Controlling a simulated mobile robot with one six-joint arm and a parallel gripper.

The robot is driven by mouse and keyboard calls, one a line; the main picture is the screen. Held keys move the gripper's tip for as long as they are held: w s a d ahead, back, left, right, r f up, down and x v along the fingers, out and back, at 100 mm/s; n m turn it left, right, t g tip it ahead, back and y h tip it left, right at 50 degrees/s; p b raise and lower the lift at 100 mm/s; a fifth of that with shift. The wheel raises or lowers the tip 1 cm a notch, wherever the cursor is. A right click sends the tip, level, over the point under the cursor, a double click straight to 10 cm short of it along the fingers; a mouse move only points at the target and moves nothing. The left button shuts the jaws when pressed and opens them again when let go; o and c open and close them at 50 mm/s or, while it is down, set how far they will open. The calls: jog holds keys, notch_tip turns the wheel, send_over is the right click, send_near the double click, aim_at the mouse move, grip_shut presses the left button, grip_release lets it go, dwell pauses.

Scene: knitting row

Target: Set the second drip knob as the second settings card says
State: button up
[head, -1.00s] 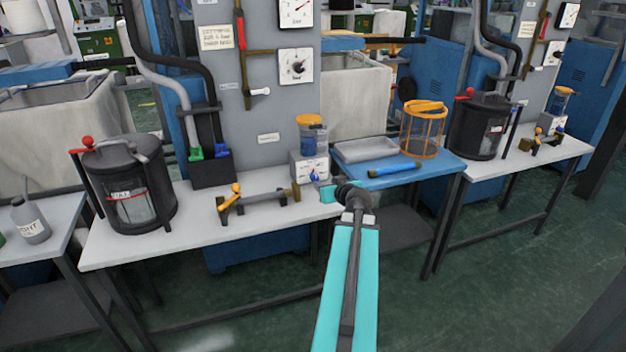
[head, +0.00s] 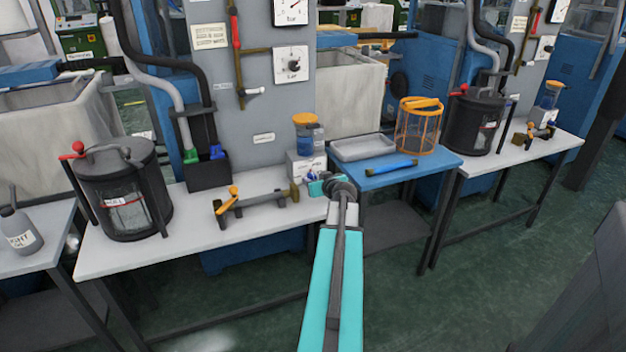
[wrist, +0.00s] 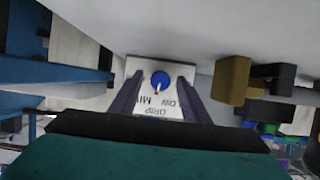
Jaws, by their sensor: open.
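The drip unit (head: 305,164) is a white box with an orange-lidded clear jar, at the bench's right end. Its round blue knob (wrist: 160,79) sits on a white face marked "DRIP" and "LOW", upside down in the wrist view. A red-and-white pointer mark is at the knob's lower edge in that view. My gripper (head: 317,186) is open in front of the box, its dark fingers on either side of the knob in the wrist view; contact cannot be told. A card (head: 209,36) hangs on the grey panel; its print is too small to read.
A grey tray (head: 362,148), a blue tool (head: 392,167) and an orange cage (head: 419,125) stand on the blue table to the right. An orange-handled brass fitting (head: 257,203) lies left of the unit. A dark canister (head: 122,190) stands farther left.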

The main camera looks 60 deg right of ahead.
jog(key=c, duration=1)
jog(key=shift+c, duration=0.2)
jog(key=shift+f, duration=0.1)
jog(key=shift+d+f+m+t+y+b, duration=0.15)
jog(key=shift+m+t+y+b, duration=0.35)
jog(key=shift+b, duration=0.7)
jog(key=shift+m+b, duration=0.7)
jog(key=shift+b, duration=0.2)
jog(key=shift+s+r+m+y+b, duration=0.1)
jog(key=shift+r+m+y+b, duration=0.1)
jog(key=shift+m+y+b, duration=0.15)
jog(key=o, duration=1)
